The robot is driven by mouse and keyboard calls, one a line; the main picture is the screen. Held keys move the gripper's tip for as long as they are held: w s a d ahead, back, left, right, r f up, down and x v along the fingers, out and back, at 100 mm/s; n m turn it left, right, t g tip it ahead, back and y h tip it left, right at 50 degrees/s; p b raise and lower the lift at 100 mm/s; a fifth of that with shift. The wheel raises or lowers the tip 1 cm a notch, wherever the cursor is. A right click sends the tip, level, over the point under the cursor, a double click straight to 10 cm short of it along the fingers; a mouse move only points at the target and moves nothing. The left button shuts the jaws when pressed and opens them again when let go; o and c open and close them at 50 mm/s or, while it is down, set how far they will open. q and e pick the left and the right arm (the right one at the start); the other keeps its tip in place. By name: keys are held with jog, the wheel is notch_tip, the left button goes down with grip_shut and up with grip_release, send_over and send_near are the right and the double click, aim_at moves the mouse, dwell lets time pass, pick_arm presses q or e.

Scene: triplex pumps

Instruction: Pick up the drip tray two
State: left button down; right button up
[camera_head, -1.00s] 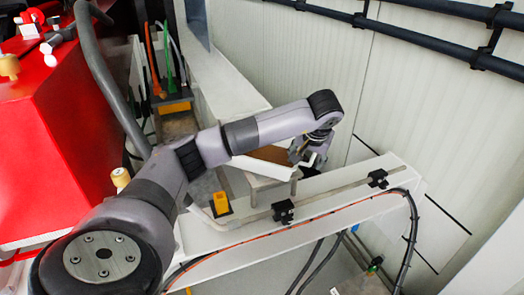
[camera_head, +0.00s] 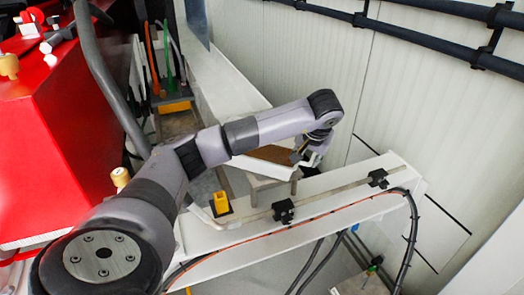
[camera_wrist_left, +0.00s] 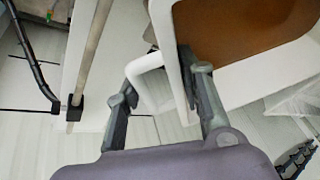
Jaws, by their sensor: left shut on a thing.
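The drip tray, white-walled with a brown inside, shows in the head view (camera_head: 268,167) partly hidden behind my left forearm. In the left wrist view its white rim and brown floor (camera_wrist_left: 240,28) fill the top right. My left gripper (camera_head: 304,154) is at the tray's right end in the head view. In the left wrist view the left gripper (camera_wrist_left: 162,88) has its fingers on either side of a white handle-like loop (camera_wrist_left: 145,66) at the tray's end, shut on it. The exact finger contact is partly hidden. My right gripper is not in view.
A white beam (camera_head: 345,187) with a rail, black clamps (camera_head: 284,211) and a cable runs just in front of the tray. A yellow block (camera_head: 221,202) sits on it. A panelled wall (camera_head: 420,110) closes the right side. A red machine (camera_head: 60,130) stands at left.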

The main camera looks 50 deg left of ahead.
pick_arm(q)
jog(key=shift+r, duration=0.2)
dwell(0.3)
notch_tip(320, 180, up, 20)
jog(key=b, duration=0.3)
jog(key=shift+f, duration=0.25)
dwell(0.5)
jog(key=shift+r, duration=0.1)
